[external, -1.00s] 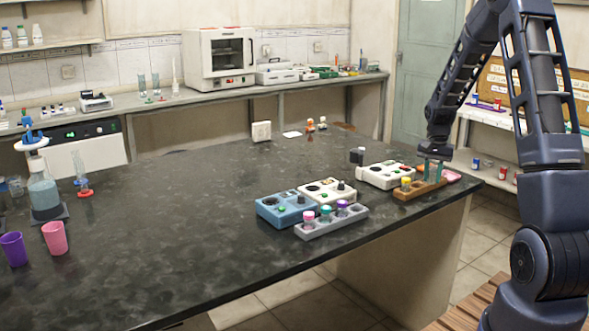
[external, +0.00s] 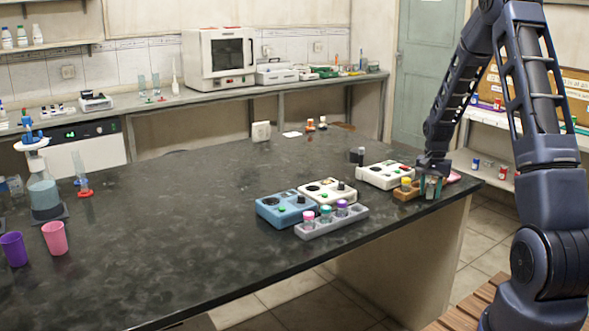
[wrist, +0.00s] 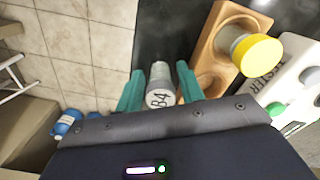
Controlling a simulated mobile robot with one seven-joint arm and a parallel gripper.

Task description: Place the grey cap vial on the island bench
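The grey cap vial (wrist: 159,92), with B4 written on its near end, sits between the two teal fingers of my gripper (wrist: 160,90) in the wrist view. The fingers appear closed against its sides, outside the rack's holes. In the external view my gripper (external: 431,187) is low at the right end of the island bench (external: 180,240), near its front edge. It hides part of the brown wooden rack (external: 404,195) and the vial is hard to make out there. I cannot tell whether the vial touches the bench top.
A yellow-capped vial (wrist: 256,54) stands in the wooden rack (wrist: 203,55) close to my right finger. A white device (external: 384,175) is behind the rack. A grey rack (external: 333,222) with several capped vials stands to the left. The bench's front edge is close.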

